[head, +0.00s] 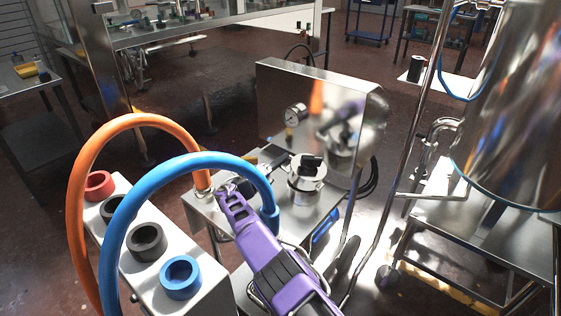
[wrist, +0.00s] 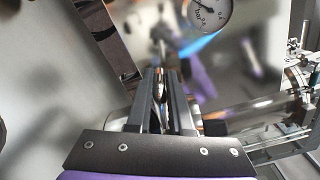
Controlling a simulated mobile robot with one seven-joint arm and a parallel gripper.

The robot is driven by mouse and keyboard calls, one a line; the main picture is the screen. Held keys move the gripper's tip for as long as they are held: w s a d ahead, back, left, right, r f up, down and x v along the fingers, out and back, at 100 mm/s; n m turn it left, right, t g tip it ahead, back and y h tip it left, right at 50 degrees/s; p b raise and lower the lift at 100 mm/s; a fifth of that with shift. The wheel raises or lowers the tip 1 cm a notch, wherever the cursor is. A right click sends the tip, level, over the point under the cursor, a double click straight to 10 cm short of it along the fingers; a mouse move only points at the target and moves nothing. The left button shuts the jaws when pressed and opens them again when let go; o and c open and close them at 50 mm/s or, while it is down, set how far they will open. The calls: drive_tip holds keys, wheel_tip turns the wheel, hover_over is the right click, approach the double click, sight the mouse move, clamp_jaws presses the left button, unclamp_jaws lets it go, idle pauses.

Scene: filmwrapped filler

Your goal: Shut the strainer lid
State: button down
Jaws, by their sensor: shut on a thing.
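In the wrist view my gripper (wrist: 160,76) is shut on a thin shiny metal part (wrist: 160,88) between the fingers. Most of this part is hidden, and I cannot tell whether it belongs to the lid.
A polished steel panel (head: 338,92) with a pressure gauge (head: 295,114) stands behind the strainer and mirrors the scene. An orange hose (head: 88,160) and a blue hose (head: 150,178) arch at left. A large tank (head: 515,110) stands right. Floor shows between.

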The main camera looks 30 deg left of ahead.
drive_tip(key=c, duration=0.8)
unclamp_jaws()
drive_tip(key=shift+d, duration=0.1)
drive_tip(key=shift+c, duration=0.2)
drive_tip(key=shift+s+r+p, duration=0.15)
drive_tip(key=shift+s+p, duration=0.3)
drive_tip(key=shift+p, duration=0.25)
drive_tip(key=shift+s+a+f+p, duration=0.15)
drive_tip(key=shift+s+p, duration=0.45)
drive_tip(key=shift+s, duration=0.5)
drive_tip(key=shift+s+a+p, duration=0.2)
drive_tip(key=shift+s+p, duration=0.35)
drive_tip(key=shift+s, duration=0.55)
drive_tip(key=shift+s+a+f+p, duration=0.15)
drive_tip(key=shift+s+p, duration=0.45)
drive_tip(key=shift+s, duration=0.5)
drive_tip(key=shift+r, duration=0.1)
